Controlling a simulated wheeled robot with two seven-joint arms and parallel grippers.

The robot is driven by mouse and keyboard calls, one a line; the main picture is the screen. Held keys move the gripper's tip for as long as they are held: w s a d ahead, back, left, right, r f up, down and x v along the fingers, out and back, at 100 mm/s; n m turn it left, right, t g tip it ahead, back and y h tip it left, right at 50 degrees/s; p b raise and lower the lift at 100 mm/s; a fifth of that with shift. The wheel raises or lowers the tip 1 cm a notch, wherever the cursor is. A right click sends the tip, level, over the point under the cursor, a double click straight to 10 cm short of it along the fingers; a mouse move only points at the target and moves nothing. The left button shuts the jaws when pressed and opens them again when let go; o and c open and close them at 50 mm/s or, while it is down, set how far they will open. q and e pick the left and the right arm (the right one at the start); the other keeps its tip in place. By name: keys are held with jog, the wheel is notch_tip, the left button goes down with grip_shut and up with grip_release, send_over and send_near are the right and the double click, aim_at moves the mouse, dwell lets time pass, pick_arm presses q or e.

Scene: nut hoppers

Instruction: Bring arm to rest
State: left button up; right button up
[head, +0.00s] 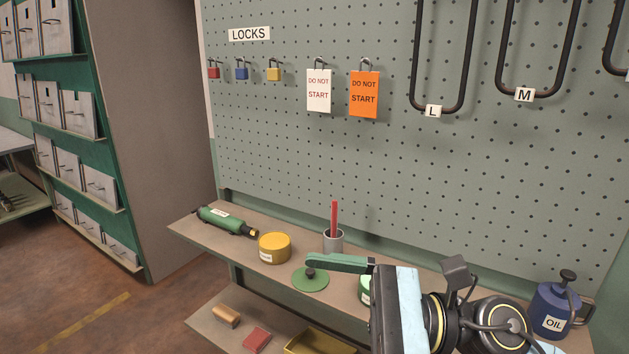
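My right arm comes in from the lower right. Its dark gripper body with a light blue panel is over the upper shelf. A green finger (340,262) of my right gripper points left, its tip close above the black knob of a green lid (312,284) in the picture. I cannot tell whether it touches the knob. Only one finger shows clearly, so the opening is hidden. A green can (364,291) with a white label is partly hidden behind the gripper. My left gripper is not in view.
The upper shelf (190,226) holds a green torch-like tool (226,221), a yellow tin (274,247), a grey cup (333,242) with red sticks and a blue oil can (553,308). A pegboard (270,150) with locks and tags stands behind. Hoppers (80,113) are at left.

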jog(key=w+d+r+m+t+h, duration=0.1)
jog(key=w+d+m+t+h, duration=0.25)
jog(key=m+t, duration=0.75)
jog(key=w+d+r+m+t+h, duration=0.1)
jog(key=w+d+m+t+h, duration=0.5)
jog(key=m, duration=1)
jog(key=s+d+f+m+g+h, duration=0.1)
jog(key=s+d+f+m+h, duration=0.1)
jog(key=d+f+m+h, duration=0.5)
jog(key=s+d+f+m+g+h, duration=0.1)
jog(key=d+f+m+h, duration=0.2)
jog(key=f+m, duration=0.8)
jog(key=s+d+f+m+g, duration=0.1)
jog(key=s+f+m+g, duration=1.05)
jog(key=s+f, duration=0.65)
jog(key=s+f+n+g, duration=0.1)
jog(key=s+f, duration=0.1)
jog(key=f, duration=0.9)
jog(key=s+f+g, duration=0.1)
jog(key=s+f, duration=0.1)
jog(key=f, duration=0.9)
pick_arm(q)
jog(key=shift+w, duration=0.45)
pick_arm(e)
jog(key=s+d+f+g, duration=0.1)
jog(key=s+d+f, duration=0.2)
jog(key=s+f, duration=1.2)
jog(key=shift+s, duration=0.5)
jog(key=shift+n, duration=0.25)
